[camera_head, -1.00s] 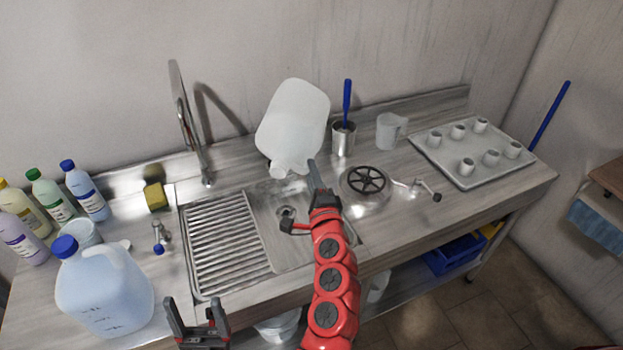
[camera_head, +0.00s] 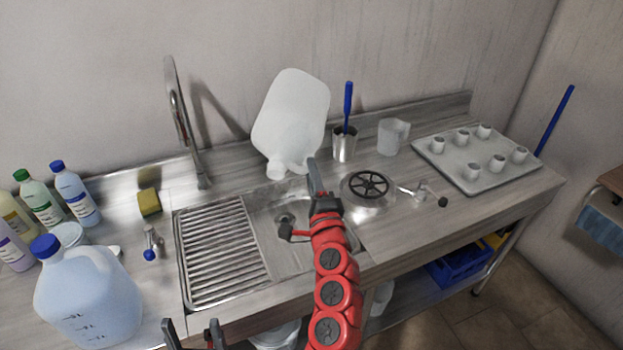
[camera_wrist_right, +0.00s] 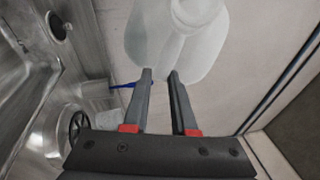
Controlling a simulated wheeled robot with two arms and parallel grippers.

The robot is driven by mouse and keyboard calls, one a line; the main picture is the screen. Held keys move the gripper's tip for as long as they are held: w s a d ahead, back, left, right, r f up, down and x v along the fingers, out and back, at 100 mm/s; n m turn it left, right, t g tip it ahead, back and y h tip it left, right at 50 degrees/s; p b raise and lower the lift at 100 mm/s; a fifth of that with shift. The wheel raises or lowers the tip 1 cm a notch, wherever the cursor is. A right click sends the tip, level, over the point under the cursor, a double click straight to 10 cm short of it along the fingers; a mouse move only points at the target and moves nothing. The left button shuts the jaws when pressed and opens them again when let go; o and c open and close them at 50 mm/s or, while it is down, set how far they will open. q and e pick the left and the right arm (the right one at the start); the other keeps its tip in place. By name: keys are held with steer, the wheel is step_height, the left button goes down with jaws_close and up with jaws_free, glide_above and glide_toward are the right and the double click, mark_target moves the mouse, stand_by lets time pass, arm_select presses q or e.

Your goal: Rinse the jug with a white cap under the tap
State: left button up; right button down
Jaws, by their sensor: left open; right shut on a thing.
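A white translucent jug (camera_head: 292,112) with a white cap (camera_head: 276,169) hangs tilted, cap end down, above the back of the sink basin (camera_head: 285,245). My right gripper (camera_head: 314,165) is shut on it near the neck; the jug also shows in the right wrist view (camera_wrist_right: 178,45), between and beyond the fingers (camera_wrist_right: 158,78). The tap (camera_head: 186,125) rises behind the sink, left of the jug and apart from it. The tap's lever (camera_head: 150,243) with a blue knob is left of the drainer. My left gripper (camera_head: 195,335) is open and empty at the bottom edge, partly cut off.
A blue-capped jug (camera_head: 90,300) and several bottles (camera_head: 75,193) stand at the left, with a sponge (camera_head: 149,203) nearby. Right of the basin are a steel cup with a blue-handled brush (camera_head: 344,140), a measuring jug (camera_head: 392,136), a black handwheel (camera_head: 368,186) and a tray of small cups (camera_head: 470,180).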

steer(key=shift+n+t+y+b, duration=2.8)
steer(key=shift+n+t+b, duration=0.15)
steer(key=shift+b, duration=13.25)
